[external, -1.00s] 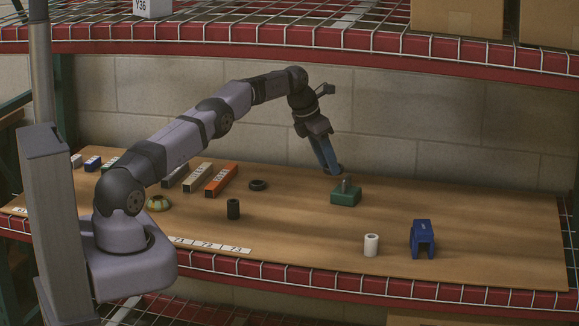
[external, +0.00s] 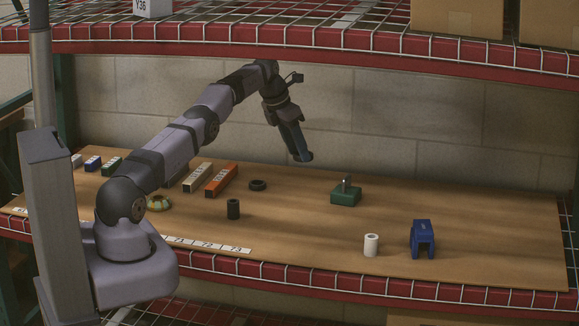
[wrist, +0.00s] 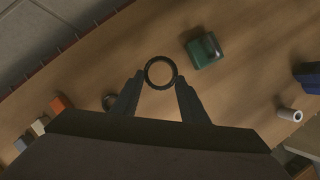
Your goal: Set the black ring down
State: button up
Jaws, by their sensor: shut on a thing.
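My gripper (external: 301,153) is raised above the table, left of the green block. In the wrist view my gripper (wrist: 158,81) is shut on a black ring (wrist: 160,57), with one finger at each side of its near edge. The ring's hole faces the wrist camera and shows the wooden table through it. In the external view the held ring is hard to tell from the dark fingertips. A second dark ring (external: 258,185) lies flat on the table near the orange bar; it also shows in the wrist view (wrist: 109,101), partly behind the left finger.
The green block (external: 345,198) with a grey post stands right of my gripper. A black cylinder (external: 233,209), a white roll (external: 371,245), a blue bracket (external: 422,239) and an orange bar (external: 221,181) stand on the table (external: 300,235). The middle is clear. A red-edged shelf (external: 350,55) hangs above.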

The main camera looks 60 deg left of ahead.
aim_at(300, 196)
jog(key=shift+s+d+r, duration=0.1)
jog(key=shift+s+d, duration=0.1)
jog(key=shift+s+d+m, duration=0.25)
jog(key=shift+s+m, duration=0.05)
jog(key=shift+f, duration=0.2)
jog(key=shift+f+b, duration=0.65)
jog(key=shift+f, duration=4.35)
jog(key=shift+f, duration=0.15)
jog(key=o, duration=1.1)
